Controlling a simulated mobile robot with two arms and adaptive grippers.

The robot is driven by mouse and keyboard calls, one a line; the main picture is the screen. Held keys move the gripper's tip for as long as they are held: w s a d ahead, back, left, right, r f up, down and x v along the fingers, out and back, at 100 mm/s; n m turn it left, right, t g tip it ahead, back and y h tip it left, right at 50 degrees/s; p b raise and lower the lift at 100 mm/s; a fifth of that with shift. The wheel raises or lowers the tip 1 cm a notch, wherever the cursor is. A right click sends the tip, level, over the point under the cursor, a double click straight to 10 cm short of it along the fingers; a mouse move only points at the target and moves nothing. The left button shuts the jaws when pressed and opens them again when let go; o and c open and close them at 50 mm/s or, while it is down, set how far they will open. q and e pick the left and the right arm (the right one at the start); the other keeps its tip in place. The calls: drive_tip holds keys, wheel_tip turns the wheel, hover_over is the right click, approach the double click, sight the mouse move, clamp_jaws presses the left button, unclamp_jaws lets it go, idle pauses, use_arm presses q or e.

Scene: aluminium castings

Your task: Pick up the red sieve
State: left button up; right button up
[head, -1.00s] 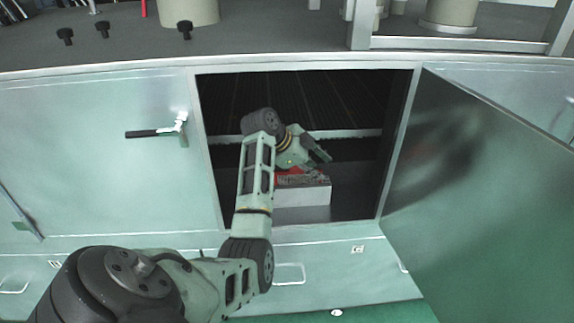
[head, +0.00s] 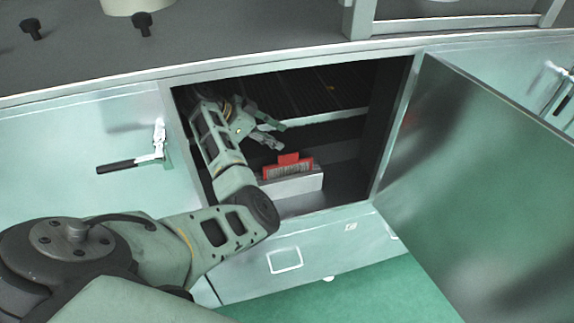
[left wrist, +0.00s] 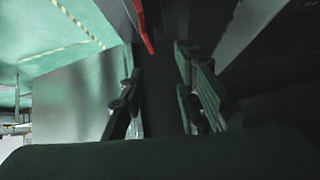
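The red sieve (head: 288,164) stands inside the open cupboard, at a pale low box (head: 305,182). A grey patterned strip shows across its front. I cannot tell how deep it sits in the box. My left gripper (head: 276,136) is inside the cupboard, just above and left of the sieve in the head view, apart from it. Its fingers are spread with nothing between them. In the left wrist view the two fingers (left wrist: 160,85) are apart, and a red edge, likely the sieve (left wrist: 146,30), shows beyond them near the top. My right gripper is not in view.
The cupboard door (head: 480,190) is swung open on the right. The cupboard frame (head: 393,130) borders the opening, and a dark ribbed shelf (head: 310,92) lies behind. A handle (head: 140,162) sticks out from the left panel. Free cupboard floor (head: 340,180) shows right of the box.

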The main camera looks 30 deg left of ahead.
sight(287, 155)
use_arm(q)
drive_tip(key=shift+s+d+f+n+g+p, duration=0.15)
drive_tip(key=shift+s+f+n+p, duration=0.15)
drive_tip(key=shift+f, duration=0.35)
drive_tip(key=shift+s+d+f+n+g+p, duration=0.15)
drive_tip(key=shift+s+f+n+p, duration=0.1)
drive_tip(key=shift+s+f, duration=0.25)
drive_tip(key=p+x, duration=0.3)
drive_tip(key=x, duration=0.3)
drive_tip(key=shift+w+a, duration=0.1)
drive_tip(key=shift+w, duration=0.15)
drive_tip(key=shift+w+f, duration=0.25)
drive_tip(key=shift+f, duration=0.25)
clamp_jaws()
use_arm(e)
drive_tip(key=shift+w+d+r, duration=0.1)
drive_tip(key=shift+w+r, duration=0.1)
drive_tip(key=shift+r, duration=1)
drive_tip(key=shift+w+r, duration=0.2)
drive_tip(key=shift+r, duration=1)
